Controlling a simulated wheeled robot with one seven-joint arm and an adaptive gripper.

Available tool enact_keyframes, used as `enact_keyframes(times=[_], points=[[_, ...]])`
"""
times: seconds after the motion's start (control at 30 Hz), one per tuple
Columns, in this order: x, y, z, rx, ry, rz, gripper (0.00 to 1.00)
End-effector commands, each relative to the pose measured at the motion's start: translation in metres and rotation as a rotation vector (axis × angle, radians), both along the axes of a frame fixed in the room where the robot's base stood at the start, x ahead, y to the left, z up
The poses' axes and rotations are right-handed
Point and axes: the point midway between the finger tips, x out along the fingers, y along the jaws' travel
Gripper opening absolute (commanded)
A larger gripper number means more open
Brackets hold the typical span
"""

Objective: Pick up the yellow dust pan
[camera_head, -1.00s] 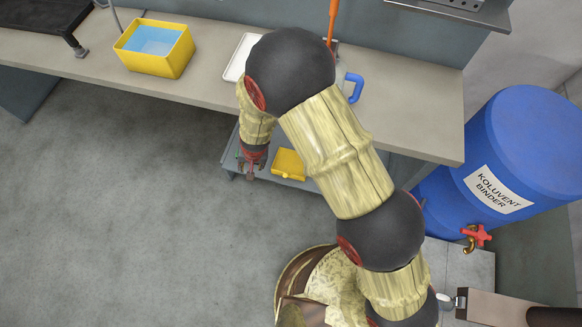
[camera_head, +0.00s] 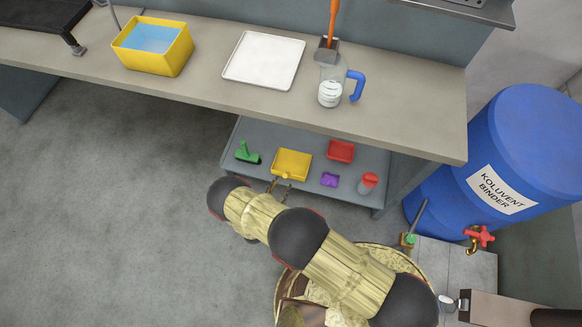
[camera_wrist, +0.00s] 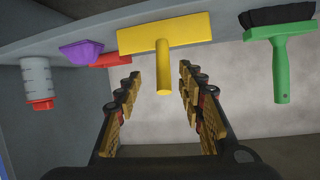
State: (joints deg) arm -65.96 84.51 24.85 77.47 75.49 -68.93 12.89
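The yellow dust pan (camera_head: 292,163) lies on the lower shelf (camera_head: 238,141) under the bench, its short handle pointing out past the front edge. In the wrist view the dust pan (camera_wrist: 185,32) is straight ahead, its round handle pointing toward me. My gripper (camera_wrist: 161,80) is open, with the handle's end showing in the gap between its two fingers. I cannot tell whether the handle is between the fingertips or just beyond them. In the head view my gripper (camera_head: 279,186) is at the shelf's front edge, just short of the pan and partly hidden by my arm.
On the shelf are a green brush (camera_head: 247,153), a red pan (camera_head: 341,151), a purple scoop (camera_head: 330,180) and a grey jar with red lid (camera_head: 368,182). The benchtop (camera_head: 420,125) overhangs the shelf. A blue barrel (camera_head: 540,150) stands right. Floor at left is clear.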

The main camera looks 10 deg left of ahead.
Motion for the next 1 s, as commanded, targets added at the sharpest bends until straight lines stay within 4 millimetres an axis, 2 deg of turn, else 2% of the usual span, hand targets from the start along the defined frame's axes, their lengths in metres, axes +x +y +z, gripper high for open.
enact_keyframes(times=[0.33,0.6,0.9,1.0], points=[[0.031,-0.006,-0.016,-0.001,-0.006,-0.004,0.39],[0.064,-0.009,-0.031,-0.002,-0.004,-0.003,0.39],[0.069,-0.010,-0.031,-0.001,-0.004,-0.001,0.39],[0.069,-0.010,-0.031,-0.001,-0.004,-0.001,0.35]])
